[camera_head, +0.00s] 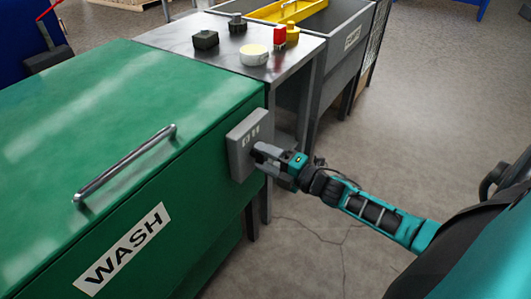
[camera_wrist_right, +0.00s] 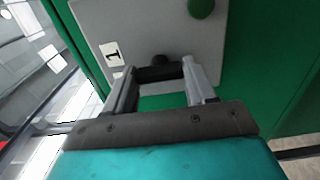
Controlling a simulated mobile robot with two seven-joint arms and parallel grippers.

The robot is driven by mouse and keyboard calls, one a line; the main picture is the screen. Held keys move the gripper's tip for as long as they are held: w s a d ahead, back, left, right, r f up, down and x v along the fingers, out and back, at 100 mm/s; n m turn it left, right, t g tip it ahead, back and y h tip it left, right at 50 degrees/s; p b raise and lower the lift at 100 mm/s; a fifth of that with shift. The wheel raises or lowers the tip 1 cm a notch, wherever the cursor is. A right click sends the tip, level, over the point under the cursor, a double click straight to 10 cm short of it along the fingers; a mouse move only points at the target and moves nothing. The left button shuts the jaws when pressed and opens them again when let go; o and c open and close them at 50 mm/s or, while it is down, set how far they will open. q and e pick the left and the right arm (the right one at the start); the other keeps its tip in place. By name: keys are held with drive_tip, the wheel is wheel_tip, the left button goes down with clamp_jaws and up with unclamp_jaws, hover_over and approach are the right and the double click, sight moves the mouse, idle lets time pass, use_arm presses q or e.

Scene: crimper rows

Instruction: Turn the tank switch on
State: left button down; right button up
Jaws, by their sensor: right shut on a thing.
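The tank switch is a grey box (camera_head: 244,135) on the right end of the green wash tank (camera_head: 215,190). Its grey face (camera_wrist_right: 140,25) fills the upper middle of the right wrist view, with a "1" label and a round green part (camera_wrist_right: 201,7). My right gripper (camera_head: 262,152) is up against the lower part of the box. In the right wrist view its two fingers (camera_wrist_right: 158,82) are closed on the black switch handle (camera_wrist_right: 160,70). The handle is mostly hidden by the fingers in the head view. My left gripper is not in view.
A metal table (camera_head: 190,30) behind the tank holds several small items, including a white round one (camera_head: 254,55) and a red one (camera_head: 279,36). A grey basin with a yellow tray (camera_head: 290,9) stands beyond. A metal handle bar (camera_head: 125,165) is on the tank lid. Floor at right is clear.

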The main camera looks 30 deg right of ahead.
drive_tip(key=m+p, duration=0.1)
drive_tip(key=m, duration=0.3)
drive_tip(key=shift+r+p, duration=0.1)
drive_tip(key=shift+p, duration=0.3)
drive_tip(key=shift+m+p, duration=0.3)
drive_tip(key=shift+m, duration=0.7)
drive_tip(key=o, duration=1)
drive_tip(key=shift+o, duration=0.2)
drive_tip(key=p+v, duration=0.2)
drive_tip(key=v, duration=1.1)
drive_tip(key=shift+a, duration=0.15)
